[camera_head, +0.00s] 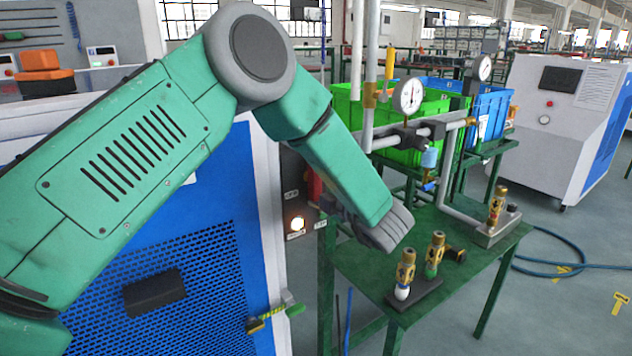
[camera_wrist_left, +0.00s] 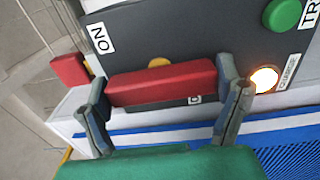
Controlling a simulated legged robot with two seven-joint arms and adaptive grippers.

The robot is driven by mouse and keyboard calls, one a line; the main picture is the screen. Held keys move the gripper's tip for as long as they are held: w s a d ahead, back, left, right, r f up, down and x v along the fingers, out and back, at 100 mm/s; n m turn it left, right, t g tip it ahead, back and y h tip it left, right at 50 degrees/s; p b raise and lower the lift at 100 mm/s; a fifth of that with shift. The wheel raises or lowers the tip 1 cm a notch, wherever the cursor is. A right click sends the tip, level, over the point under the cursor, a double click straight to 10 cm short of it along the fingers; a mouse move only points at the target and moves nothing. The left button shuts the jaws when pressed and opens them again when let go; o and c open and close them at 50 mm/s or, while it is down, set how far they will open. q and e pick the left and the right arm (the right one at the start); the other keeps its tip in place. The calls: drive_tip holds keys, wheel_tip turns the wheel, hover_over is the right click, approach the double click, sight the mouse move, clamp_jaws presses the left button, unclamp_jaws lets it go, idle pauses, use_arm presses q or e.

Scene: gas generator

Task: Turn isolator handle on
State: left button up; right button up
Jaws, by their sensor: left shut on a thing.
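The isolator handle (camera_wrist_left: 162,82) is a red bar on a dark panel (camera_wrist_left: 190,40), seen in the left wrist view. It lies roughly across the picture, below the ON label (camera_wrist_left: 100,39). My left gripper (camera_wrist_left: 163,76) is shut on it, one finger at each end of the bar. In the head view my green left arm (camera_head: 340,170) reaches down in front of the panel and hides most of the gripper and handle. A small red part (camera_head: 314,186) shows beside the arm there. My right gripper is in neither view.
A green button (camera_wrist_left: 283,14) and a lit lamp (camera_wrist_left: 264,79) sit at the panel's right; another red part (camera_wrist_left: 70,70) is at left. A green table (camera_head: 455,240) with brass valves (camera_head: 404,270) and gauged pipes stands right of the blue-and-white cabinet (camera_head: 262,220).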

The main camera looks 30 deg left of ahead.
use_arm(q)
drive_tip(key=shift+s+f, duration=0.1)
drive_tip(key=shift+f, duration=0.15)
drive_tip(key=o, duration=1)
drive_tip(key=shift+s+d+r, duration=0.1)
drive_tip(key=shift+d, duration=0.35)
drive_tip(key=v, duration=1.1)
